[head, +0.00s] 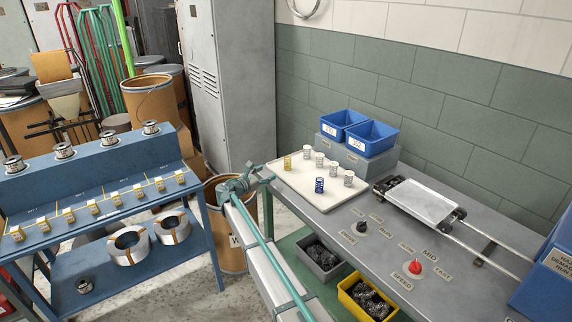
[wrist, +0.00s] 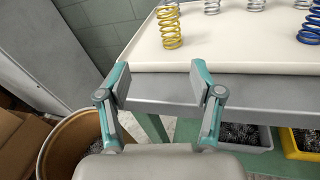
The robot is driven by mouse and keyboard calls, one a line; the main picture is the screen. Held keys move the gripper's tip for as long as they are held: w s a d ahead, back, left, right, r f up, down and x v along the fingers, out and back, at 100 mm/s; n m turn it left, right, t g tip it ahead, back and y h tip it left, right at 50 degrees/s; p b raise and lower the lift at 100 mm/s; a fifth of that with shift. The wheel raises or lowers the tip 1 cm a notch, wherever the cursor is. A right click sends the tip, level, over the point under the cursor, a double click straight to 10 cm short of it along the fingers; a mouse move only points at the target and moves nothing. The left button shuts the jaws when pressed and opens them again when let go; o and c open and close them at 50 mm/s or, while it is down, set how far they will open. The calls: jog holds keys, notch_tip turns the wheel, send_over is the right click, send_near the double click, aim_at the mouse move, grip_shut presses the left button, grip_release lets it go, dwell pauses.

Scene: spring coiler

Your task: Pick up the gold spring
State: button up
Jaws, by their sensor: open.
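The gold spring (head: 287,163) stands upright at the left end of a white tray (head: 306,206) on the grey bench. In the wrist view the gold spring (wrist: 169,27) stands near the tray's front edge, ahead of my gripper (wrist: 162,85). My gripper is open and empty, its two fingers spread wide in front of the bench edge. The spring is beyond the fingertips and not between them. In the head view my gripper (head: 262,172) is at the tray's left end, and its fingers are hard to make out.
A blue spring (head: 319,185) and several silver springs (head: 333,167) stand on the same tray. Blue bins (head: 371,136) sit on a grey block behind it. A brown drum (wrist: 75,145) stands below left of my gripper. A blue rack (head: 90,165) is at the left.

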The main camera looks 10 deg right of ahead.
aim_at(285, 160)
jog(key=shift+w+d+r+n+h, duration=0.3)
jog(key=shift+d+r+h, duration=0.1)
jog(key=shift+d+r, duration=0.15)
jog(key=shift+w+d+r+n+h, duration=0.3)
jog(key=shift+d+r+h, duration=0.15)
jog(key=shift+d, duration=0.15)
jog(key=shift+w+d, duration=0.1)
jog(key=shift+d, duration=0.1)
jog(key=p+x, duration=0.1)
jog(key=x, duration=0.3)
jog(key=shift+w+d, duration=0.15)
jog(key=shift+f+p+x, duration=0.1)
jog(key=shift+p+x, duration=0.6)
jog(key=shift+x, duration=0.75)
jog(key=shift+f+p+x, duration=0.15)
jog(key=shift+p+x, duration=0.55)
jog(key=shift+x, duration=0.75)
grip_shut()
